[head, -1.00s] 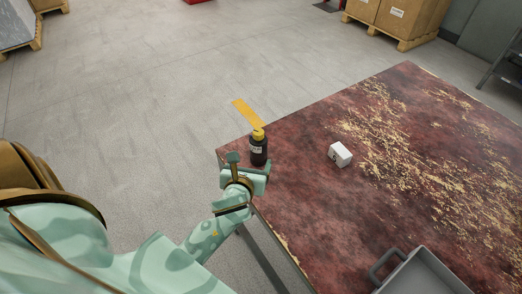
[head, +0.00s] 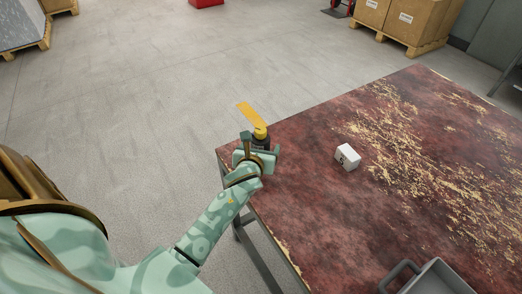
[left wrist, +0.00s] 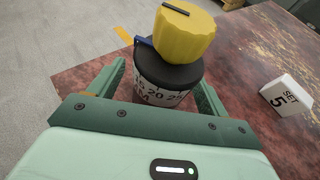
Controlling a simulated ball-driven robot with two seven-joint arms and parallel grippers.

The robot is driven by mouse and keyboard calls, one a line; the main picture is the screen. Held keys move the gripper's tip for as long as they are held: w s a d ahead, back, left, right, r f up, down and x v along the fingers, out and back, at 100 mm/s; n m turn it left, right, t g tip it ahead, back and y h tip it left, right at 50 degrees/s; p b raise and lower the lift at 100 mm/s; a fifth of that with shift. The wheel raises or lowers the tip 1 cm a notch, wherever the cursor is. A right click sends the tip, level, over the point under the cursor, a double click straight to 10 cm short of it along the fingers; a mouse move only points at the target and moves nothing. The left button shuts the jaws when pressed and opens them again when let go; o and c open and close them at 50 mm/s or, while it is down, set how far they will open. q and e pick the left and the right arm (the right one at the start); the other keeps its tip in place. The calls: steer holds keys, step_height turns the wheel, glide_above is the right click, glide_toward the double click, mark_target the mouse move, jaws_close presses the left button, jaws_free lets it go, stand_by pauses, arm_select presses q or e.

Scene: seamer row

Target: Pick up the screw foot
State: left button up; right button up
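The screw foot is a dark cylinder with a scale and a yellow knob (head: 260,132), standing upright near the table's left corner. In the left wrist view the screw foot (left wrist: 168,72) shows its printed numbers and a small blue tab. My left gripper (head: 261,146) is at the foot, with one finger on either side. In the left wrist view the fingers of the left gripper (left wrist: 162,80) are apart, and narrow gaps seem to show beside the foot. The foot's lower part is partly hidden by the gripper. My right gripper is not in view.
A white block (head: 347,157) marked "SET 5" (left wrist: 288,95) stands to the right on the worn red table (head: 310,190). A grey tray (head: 440,280) is at the table's near side. A yellow strip (head: 245,110) lies beyond the table's edge. The tabletop between is clear.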

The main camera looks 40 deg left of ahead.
arm_select(q)
steer(key=c, duration=1)
steer(key=shift+c, duration=0.3)
steer(key=shift+r, duration=0.15)
